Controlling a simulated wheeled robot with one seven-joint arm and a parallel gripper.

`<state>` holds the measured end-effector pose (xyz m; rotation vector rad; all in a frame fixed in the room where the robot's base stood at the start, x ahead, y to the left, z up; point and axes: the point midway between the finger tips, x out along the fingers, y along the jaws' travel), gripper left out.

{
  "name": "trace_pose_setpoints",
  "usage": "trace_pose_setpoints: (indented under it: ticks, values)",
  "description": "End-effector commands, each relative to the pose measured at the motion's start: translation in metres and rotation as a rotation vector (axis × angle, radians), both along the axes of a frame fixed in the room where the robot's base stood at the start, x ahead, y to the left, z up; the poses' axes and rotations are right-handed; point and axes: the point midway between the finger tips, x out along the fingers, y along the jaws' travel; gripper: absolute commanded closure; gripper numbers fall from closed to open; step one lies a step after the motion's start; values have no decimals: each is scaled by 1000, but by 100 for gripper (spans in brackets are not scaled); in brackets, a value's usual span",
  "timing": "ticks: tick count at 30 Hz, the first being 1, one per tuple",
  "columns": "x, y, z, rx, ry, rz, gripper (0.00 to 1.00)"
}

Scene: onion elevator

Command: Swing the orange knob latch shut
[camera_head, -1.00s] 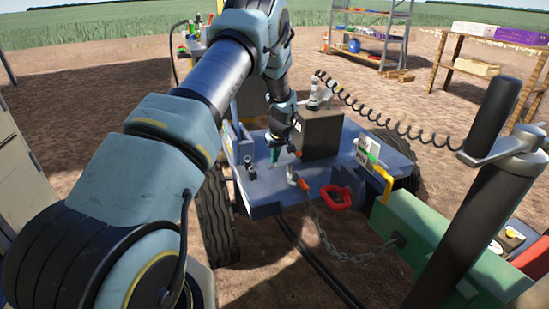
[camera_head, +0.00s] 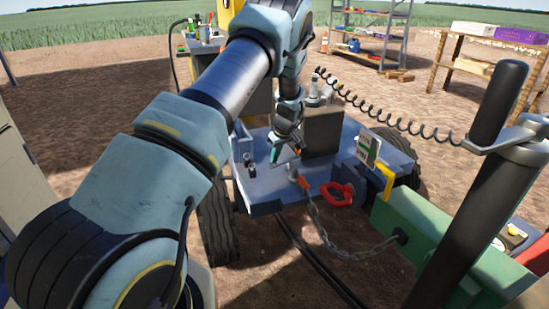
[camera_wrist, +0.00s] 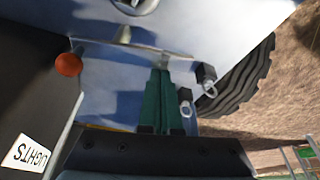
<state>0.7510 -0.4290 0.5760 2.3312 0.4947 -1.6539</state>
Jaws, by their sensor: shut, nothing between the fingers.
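The orange knob (camera_wrist: 68,65) shows at the left in the wrist view, at the edge of a dark box (camera_wrist: 38,100) with an upside-down LIGHTS label. How its latch arm lies is not clear from here. My gripper (camera_wrist: 160,74) has green fingers held together, with nothing between them. It is to the right of the knob and apart from it, above the blue-grey deck. In the head view my gripper (camera_head: 275,154) is just left of the dark box (camera_head: 323,130). I cannot make out the knob there.
The blue-grey deck (camera_head: 265,190) carries a small metal fitting (camera_head: 248,165) at its left. A red handle (camera_head: 338,194) and a chain (camera_head: 325,232) are at its front. A green beam (camera_head: 440,240) and a black crank post (camera_head: 465,220) stand at the right.

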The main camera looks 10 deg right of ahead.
Motion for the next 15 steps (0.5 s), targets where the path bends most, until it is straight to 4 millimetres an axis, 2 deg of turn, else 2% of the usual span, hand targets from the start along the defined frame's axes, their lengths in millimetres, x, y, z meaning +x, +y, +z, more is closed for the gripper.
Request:
trace_pose_setpoints:
  ticks: [15]
  values:
    - [-25, -9, -1, 1, -1, 475, 100]
